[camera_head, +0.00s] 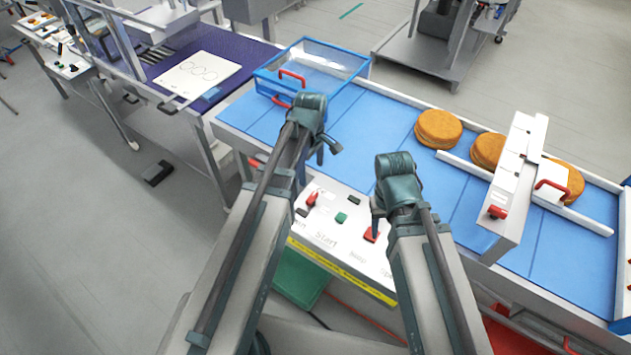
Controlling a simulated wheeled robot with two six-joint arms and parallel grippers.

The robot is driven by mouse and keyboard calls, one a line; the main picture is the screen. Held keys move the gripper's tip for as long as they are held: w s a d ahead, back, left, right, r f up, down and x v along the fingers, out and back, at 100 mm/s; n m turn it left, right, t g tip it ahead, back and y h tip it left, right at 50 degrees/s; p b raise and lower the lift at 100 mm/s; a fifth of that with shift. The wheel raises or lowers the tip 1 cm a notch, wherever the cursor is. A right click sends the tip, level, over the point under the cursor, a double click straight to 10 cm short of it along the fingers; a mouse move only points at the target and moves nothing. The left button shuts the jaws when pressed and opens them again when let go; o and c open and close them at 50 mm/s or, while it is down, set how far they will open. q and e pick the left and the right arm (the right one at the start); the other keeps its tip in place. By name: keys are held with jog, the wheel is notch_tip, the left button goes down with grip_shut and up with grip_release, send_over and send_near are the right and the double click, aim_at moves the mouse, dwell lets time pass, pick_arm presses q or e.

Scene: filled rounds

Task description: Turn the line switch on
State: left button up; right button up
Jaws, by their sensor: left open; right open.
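A white control panel (325,236) with a yellow front strip stands at the near edge of the conveyor, between my arms. The word "Start" is printed near the green button; I cannot tell which control is the line switch. My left gripper (326,148) is open and empty, above the belt behind the panel. My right gripper (379,207) is open and empty, above the panel's right part, near the red switch. My arms hide parts of the panel.
The blue conveyor belt (385,140) carries stacks of orange rounds (438,128) at right, beside a white gate (517,170) with a red handle. A clear blue-framed cover (330,62) stands at the belt's left end. A purple table (235,52) is further left.

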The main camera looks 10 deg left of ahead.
aim_at(312, 196)
pick_arm(q)
jog(key=shift+w, duration=0.25)
pick_arm(e)
jog(key=shift+w, duration=0.2)
pick_arm(q)
jog(key=shift+s, duration=0.1)
pick_arm(e)
jog(key=shift+s, duration=0.1)
pick_arm(q)
notch_tip(312, 196, down, 14)
jog(key=b, duration=1.4)
jog(key=shift+r, duration=0.15)
pick_arm(e)
notch_tip(312, 196, down, 14)
jog(key=shift+r, duration=0.1)
pick_arm(q)
jog(key=c, duration=1.4)
